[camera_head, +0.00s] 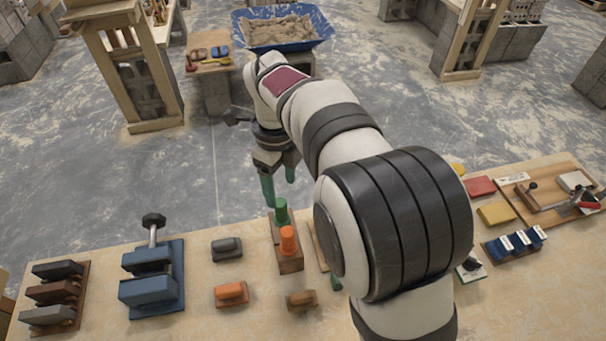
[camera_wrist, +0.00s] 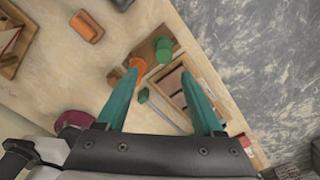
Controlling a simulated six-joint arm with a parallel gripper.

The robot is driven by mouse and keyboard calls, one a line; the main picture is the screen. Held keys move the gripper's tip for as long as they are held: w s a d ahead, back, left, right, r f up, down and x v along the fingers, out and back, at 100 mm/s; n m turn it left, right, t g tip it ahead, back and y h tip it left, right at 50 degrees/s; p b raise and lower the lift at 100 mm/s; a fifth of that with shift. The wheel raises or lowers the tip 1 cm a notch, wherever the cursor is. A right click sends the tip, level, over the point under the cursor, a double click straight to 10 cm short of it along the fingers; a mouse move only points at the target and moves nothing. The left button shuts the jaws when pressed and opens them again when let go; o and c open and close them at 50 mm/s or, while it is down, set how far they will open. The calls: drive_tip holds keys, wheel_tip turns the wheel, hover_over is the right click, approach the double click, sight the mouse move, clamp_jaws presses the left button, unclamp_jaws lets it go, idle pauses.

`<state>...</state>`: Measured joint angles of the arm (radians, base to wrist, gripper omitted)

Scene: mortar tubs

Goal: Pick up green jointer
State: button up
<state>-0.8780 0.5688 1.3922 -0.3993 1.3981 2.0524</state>
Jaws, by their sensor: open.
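A green jointer handle (camera_head: 281,211) stands upright at the far end of a small wooden block (camera_head: 289,265), behind an orange handle (camera_head: 287,240) in the same block. In the wrist view the green handle (camera_wrist: 164,50) lies just beyond and between the fingertips, with the orange handle (camera_wrist: 138,66) near the left fingertip. My gripper (camera_head: 280,193) points down with its teal fingers apart and empty, near the green handle. It also shows open in the wrist view (camera_wrist: 160,74). Whether a finger touches a handle I cannot tell. The lower part of the jointer is hidden in the block.
A small orange block (camera_head: 231,293), a dark grey one (camera_head: 227,248) and a brown one (camera_head: 301,300) lie around the wooden block. A blue stand (camera_head: 153,280) is to the left. My arm hides the table right of the block. A blue tub (camera_head: 282,28) stands far back.

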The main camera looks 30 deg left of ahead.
sight(281, 211)
drive_tip(key=f, duration=0.7)
drive_tip(key=a+f, duration=0.1)
drive_tip(key=f, duration=0.3)
drive_tip(key=shift+w, duration=0.25)
drive_tip(key=shift+r, duration=0.1)
clamp_jaws()
